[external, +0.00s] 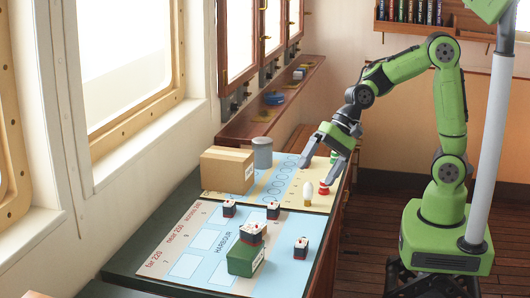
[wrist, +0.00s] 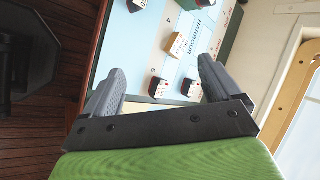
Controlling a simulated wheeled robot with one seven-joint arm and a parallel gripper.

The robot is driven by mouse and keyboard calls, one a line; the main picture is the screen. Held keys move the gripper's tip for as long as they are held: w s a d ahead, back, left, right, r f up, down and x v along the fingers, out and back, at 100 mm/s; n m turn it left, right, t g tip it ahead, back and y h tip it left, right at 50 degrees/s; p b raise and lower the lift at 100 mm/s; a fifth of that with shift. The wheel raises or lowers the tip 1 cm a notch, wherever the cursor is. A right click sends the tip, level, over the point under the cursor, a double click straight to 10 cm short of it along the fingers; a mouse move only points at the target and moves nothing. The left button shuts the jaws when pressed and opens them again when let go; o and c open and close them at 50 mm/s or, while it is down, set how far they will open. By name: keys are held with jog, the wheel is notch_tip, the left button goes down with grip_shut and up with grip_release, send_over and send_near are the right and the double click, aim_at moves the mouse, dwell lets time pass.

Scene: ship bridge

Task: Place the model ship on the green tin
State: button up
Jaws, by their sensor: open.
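A green tin (external: 242,262) with a white label stands on the harbour chart in the near part of the table. A small dark model ship (external: 252,234) with red and white parts appears at its top edge; I cannot tell whether it rests on the tin or stands just behind it. Similar small ships stand apart on the chart, at the left (external: 229,209), the middle (external: 273,211) and the right (external: 301,249). My gripper (external: 321,167) is open and empty above the far chart, away from the tin. Its fingers (wrist: 160,72) frame two small ships below in the wrist view.
A cardboard box (external: 227,170) and a grey cylinder (external: 262,153) stand at the far left of the table. A pale rounded piece (external: 308,194) and a red piece (external: 323,189) stand below my gripper. A tan block (wrist: 174,45) shows on the chart in the wrist view.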

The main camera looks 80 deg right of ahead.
jog(key=s+d+r+n+h, duration=0.2)
jog(key=s+d+n+h, duration=0.1)
jog(key=s+d+n, duration=0.2)
jog(key=s+d+r+n+h, duration=0.2)
jog(key=s+d+n, duration=0.3)
jog(key=s+d, duration=0.5)
jog(key=s, duration=0.3)
jog(key=shift+s+t+h, duration=0.3)
jog(key=shift+t+h, duration=0.1)
